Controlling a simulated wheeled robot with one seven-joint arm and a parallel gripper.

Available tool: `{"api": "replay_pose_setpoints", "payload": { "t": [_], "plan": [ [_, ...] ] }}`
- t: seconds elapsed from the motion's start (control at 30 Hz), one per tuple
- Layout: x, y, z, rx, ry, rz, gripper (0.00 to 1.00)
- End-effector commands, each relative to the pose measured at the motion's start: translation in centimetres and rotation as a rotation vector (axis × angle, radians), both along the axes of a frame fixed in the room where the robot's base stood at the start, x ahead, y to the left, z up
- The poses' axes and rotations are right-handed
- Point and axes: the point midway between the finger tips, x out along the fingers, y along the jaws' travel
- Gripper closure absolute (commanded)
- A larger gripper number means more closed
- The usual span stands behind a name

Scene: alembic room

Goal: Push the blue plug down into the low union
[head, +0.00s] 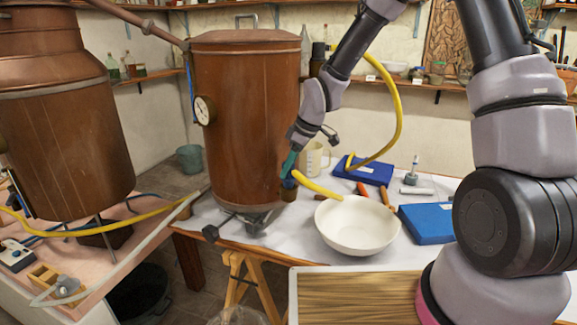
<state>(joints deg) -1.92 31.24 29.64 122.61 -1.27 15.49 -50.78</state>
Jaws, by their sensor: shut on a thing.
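My gripper (288,165), with teal fingers, is at the lower right side of the copper vessel (245,110). It points down and is shut. A small blue piece, which I take for the blue plug (289,183), shows right at the fingertips. A yellow hose (318,188) runs from beside the fingertips towards the bowl. The low union is at or behind the fingertips, small and dark against the vessel, and I cannot make it out clearly. I cannot tell whether the plug touches it.
A white bowl (357,226) stands close to the right of the vessel. A blue case (427,223) and a blue box (362,170) lie on the white table. A beaker (315,158) stands behind my gripper. A dial gauge (204,110) sticks out from the vessel's left side.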

Motion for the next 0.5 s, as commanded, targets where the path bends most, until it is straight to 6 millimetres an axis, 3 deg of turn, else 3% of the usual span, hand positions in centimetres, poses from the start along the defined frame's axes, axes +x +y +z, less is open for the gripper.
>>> {"api": "replay_pose_setpoints", "payload": {
  "t": [0.5],
  "plan": [
    [-0.02, 0.02, -0.66, 0.000, 0.000, 0.000, 1.00]
  ]
}}
